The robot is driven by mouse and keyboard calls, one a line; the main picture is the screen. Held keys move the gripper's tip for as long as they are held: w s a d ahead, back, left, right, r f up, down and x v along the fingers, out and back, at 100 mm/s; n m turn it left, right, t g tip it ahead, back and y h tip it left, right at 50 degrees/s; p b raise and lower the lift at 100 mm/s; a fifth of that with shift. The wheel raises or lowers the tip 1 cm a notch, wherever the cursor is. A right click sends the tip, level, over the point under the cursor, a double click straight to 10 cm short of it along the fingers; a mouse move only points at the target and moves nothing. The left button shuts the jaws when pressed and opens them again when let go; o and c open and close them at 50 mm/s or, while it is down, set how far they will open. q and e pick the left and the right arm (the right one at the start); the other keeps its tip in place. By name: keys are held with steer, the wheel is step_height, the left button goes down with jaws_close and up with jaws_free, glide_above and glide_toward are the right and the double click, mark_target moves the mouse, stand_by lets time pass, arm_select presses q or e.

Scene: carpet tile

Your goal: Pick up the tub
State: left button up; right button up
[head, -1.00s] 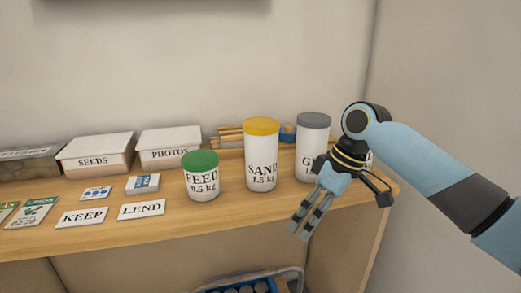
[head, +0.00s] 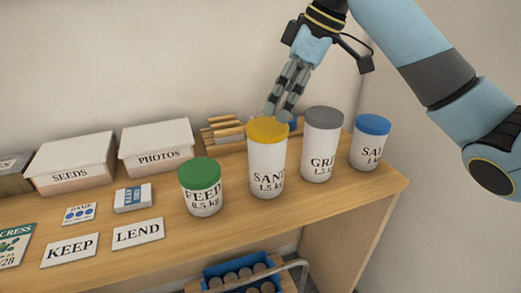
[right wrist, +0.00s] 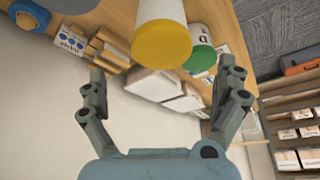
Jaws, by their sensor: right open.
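Several white tubs stand upright on the wooden shelf top (head: 190,238). The green-lidded tub (head: 200,187) reads FEED 0.5 kg. The yellow-lidded tub (head: 267,160) reads SAND 1.5 kg. The grey-lidded tub (head: 321,146) and the blue-lidded tub (head: 371,142) have partly hidden labels. My right gripper (head: 277,112) is just above and behind the yellow lid in the head view. In the right wrist view, my right gripper (right wrist: 165,85) is open and empty, with the yellow-lidded tub (right wrist: 161,40) beyond and between its spread fingers. My left gripper is out of view.
White boxes marked SEEDS (head: 72,164) and PHOTOS (head: 157,147) stand at the back left. Wooden sticks (head: 224,133) lie behind the tubs. KEEP (head: 70,250) and LEND (head: 138,233) cards lie in front. A blue crate (head: 240,272) is below.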

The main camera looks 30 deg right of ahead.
mark_target(269, 125)
steer(key=x, duration=0.2)
steer(key=shift+s+a+f, duration=0.15)
steer(key=shift+f, duration=0.45)
steer(key=shift+w+a+f, duration=0.15)
steer(key=shift+w+f, duration=0.2)
steer(key=x, duration=0.4)
steer(key=shift+w+a+f+p, duration=0.15)
steer(key=shift+f+p, duration=0.15)
steer(key=c, duration=1.6)
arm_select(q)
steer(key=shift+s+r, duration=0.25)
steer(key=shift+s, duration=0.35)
arm_select(e)
steer(key=shift+w+r, duration=0.1)
steer(key=shift+r, duration=0.05)
steer(key=shift+c, duration=0.3)
